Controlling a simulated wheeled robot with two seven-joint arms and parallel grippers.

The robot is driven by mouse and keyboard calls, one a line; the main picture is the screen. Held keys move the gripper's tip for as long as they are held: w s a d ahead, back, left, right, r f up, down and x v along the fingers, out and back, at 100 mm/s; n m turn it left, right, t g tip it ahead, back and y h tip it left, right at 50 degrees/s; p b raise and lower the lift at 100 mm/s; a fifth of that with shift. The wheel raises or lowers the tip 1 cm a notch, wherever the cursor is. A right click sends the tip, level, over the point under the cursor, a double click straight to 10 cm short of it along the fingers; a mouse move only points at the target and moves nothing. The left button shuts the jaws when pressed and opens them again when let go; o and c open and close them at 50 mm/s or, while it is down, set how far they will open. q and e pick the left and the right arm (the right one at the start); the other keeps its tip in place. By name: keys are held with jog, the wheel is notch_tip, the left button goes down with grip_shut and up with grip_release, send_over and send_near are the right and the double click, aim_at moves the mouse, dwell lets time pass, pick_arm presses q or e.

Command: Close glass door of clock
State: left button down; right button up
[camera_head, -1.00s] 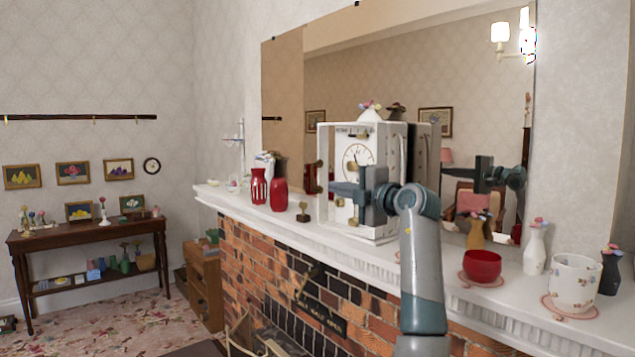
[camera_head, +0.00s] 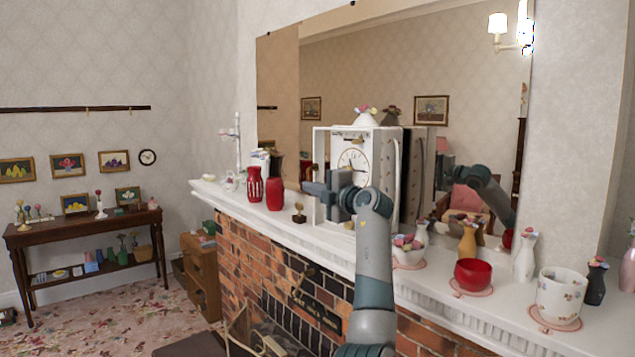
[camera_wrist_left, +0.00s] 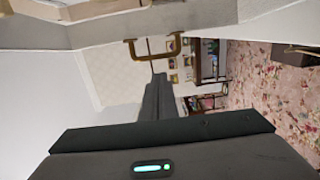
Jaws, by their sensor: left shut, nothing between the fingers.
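The white box-shaped clock (camera_head: 389,160) stands on the mantel, with its round dial (camera_head: 354,163) facing the front left. Its glass door has a white frame (camera_head: 316,150) and stands open, swung out from the case at the left. My left gripper (camera_head: 308,189) is shut and empty in front of the door's lower part; I cannot tell if it touches. It hides part of the frame. In the left wrist view, the shut fingers (camera_wrist_left: 158,98) point toward a brass handle (camera_wrist_left: 153,47) on a white frame, slightly apart in the picture. My right gripper is out of view.
Red vases (camera_head: 274,193) and a small brass ornament (camera_head: 299,214) stand left of the clock on the white mantel (camera_head: 285,228). A flower bowl (camera_head: 408,258), a red bowl (camera_head: 472,275) and vases are to the right. A large mirror (camera_head: 375,80) is behind.

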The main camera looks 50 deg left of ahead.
pick_arm(q)
jog(key=shift+w+a+p, duration=0.6)
jog(key=shift+w+a, duration=0.2)
jog(key=shift+w, duration=0.25)
jog(key=t+b, duration=0.1)
jog(key=w+a+m+t+b, duration=0.1)
jog(key=b, duration=0.1)
jog(key=w+m+t+b, duration=0.1)
jog(key=b, duration=0.1)
jog(key=shift+w+a+r+h, duration=0.1)
jog(key=shift+w+a+h, duration=0.15)
jog(key=shift+a+h, duration=0.1)
